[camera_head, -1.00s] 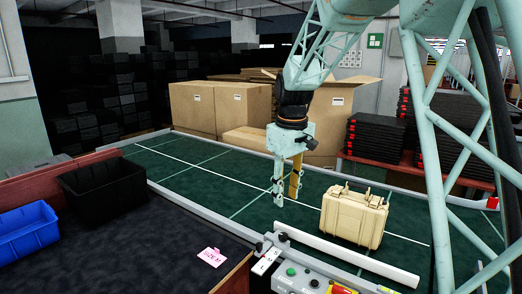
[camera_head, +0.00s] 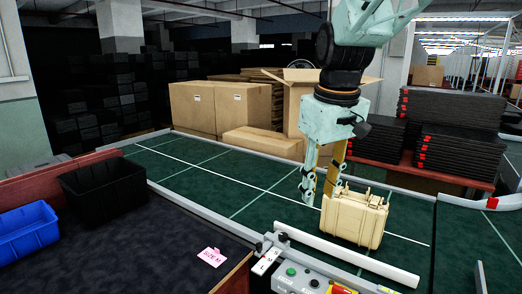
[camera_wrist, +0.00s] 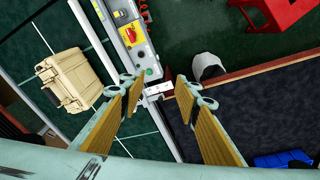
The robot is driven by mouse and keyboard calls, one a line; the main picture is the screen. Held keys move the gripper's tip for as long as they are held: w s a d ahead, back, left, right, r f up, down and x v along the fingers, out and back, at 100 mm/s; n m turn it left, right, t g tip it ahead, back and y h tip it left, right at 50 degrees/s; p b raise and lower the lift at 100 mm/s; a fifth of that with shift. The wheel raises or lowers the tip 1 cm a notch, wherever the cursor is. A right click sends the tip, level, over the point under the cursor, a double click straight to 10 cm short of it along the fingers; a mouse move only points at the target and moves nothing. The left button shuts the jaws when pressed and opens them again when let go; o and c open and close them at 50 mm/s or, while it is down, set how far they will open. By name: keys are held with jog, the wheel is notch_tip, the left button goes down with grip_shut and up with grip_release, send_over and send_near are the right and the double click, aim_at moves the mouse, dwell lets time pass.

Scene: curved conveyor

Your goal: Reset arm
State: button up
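My gripper (camera_head: 318,198) hangs above the green conveyor, with its fingers apart and nothing between them. In the wrist view my gripper (camera_wrist: 162,88) also shows two spread fingers with yellow pads. A beige hard case (camera_head: 353,217) stands upright on the conveyor, close to the right of my gripper in the head view. The case (camera_wrist: 68,80) lies to the left of the fingers in the wrist view. I cannot tell from the head view whether a fingertip touches the case.
The green conveyor (camera_head: 215,177) has free room to the left. A control panel (camera_head: 300,279) and grey rail run along its front. A black bin (camera_head: 104,190) and blue bin (camera_head: 27,230) sit on the dark table (camera_head: 150,245). Cardboard boxes (camera_head: 240,110) and stacked black cases (camera_head: 450,130) stand behind.

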jog(key=s+d+m+t, duration=0.1)
jog(key=s+d+m, duration=0.1)
jog(key=s, duration=1.4)
jog(key=s+d+m+t, duration=0.1)
jog(key=s+d+m, duration=0.2)
jog(key=s, duration=1.4)
jog(key=shift+s+d, duration=0.15)
jog(key=shift+d, duration=0.65)
dwell(1.0)
